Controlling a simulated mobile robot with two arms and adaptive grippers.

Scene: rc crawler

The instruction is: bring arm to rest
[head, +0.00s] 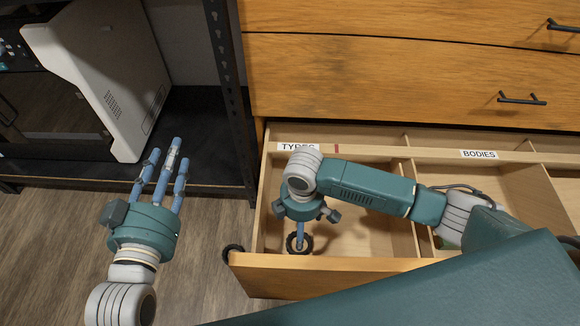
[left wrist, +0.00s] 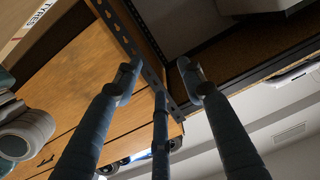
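My left gripper (head: 168,165) is at the left of the head view, in front of a dark shelf and above the floor. Its blue fingers are spread, with nothing between them. The fingers also show spread and empty in the left wrist view (left wrist: 158,85). My right gripper (head: 301,228) points down into the open drawer, in the compartment labelled TYRES. A black tyre (head: 300,251) is right at its fingers. The wrist and hand hide most of those fingers, so I cannot tell if they grip the tyre.
The open drawer (head: 335,264) has dividers and TYRES and BODIES labels, under a wooden cabinet front (head: 390,75). Another black tyre (head: 232,252) is just outside the drawer's front left corner. A dark metal rack with a white device (head: 105,75) stands left. Floor (head: 55,235) there looks clear.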

